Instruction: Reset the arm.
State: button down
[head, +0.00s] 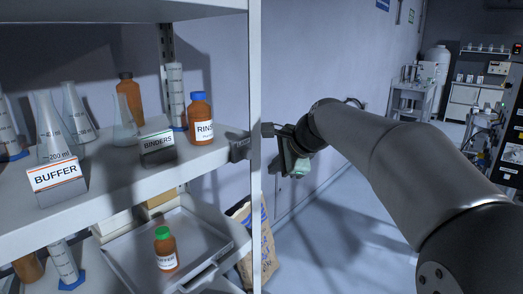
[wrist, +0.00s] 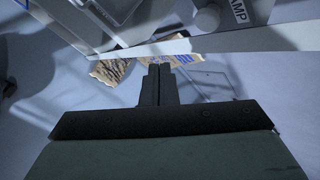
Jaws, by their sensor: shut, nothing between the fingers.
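My gripper (head: 268,130) is at the end of my arm, just right of the shelf's upright post in the head view. In the wrist view its two dark fingers (wrist: 158,82) lie together with nothing between them. The fingers point toward the floor and the paper sacks. In the head view my arm reaches in from the lower right, and the fingertips are small and dark beside the post, so their exact gap to it is hard to tell.
The shelf post (head: 254,200) is close to my gripper. The shelf holds flasks, a RINSE bottle (head: 201,120), and BUFFER (head: 57,181) and BINDERS (head: 158,147) signs. A tray (head: 205,232) with a green-capped bottle (head: 165,249) sits below. A sack (head: 266,245) stands behind the post. Floor to the right is clear.

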jog(key=s+d+f+n+g+h, duration=0.2)
jog(key=s+d+f+n, duration=0.2)
jog(key=s+f, duration=0.3)
jog(key=s+d+f+n+g+h, duration=0.1)
jog(key=s+d+f+n, duration=0.4)
jog(key=s, duration=0.9)
jog(key=s+d+f+n+g+h, duration=0.2)
jog(key=s+d+f+n, duration=0.3)
jog(key=s+f, duration=0.5)
jog(key=shift+s+f+g+h, duration=0.3)
jog(key=shift+s+f+g, duration=0.1)
jog(key=shift+s, duration=0.15)
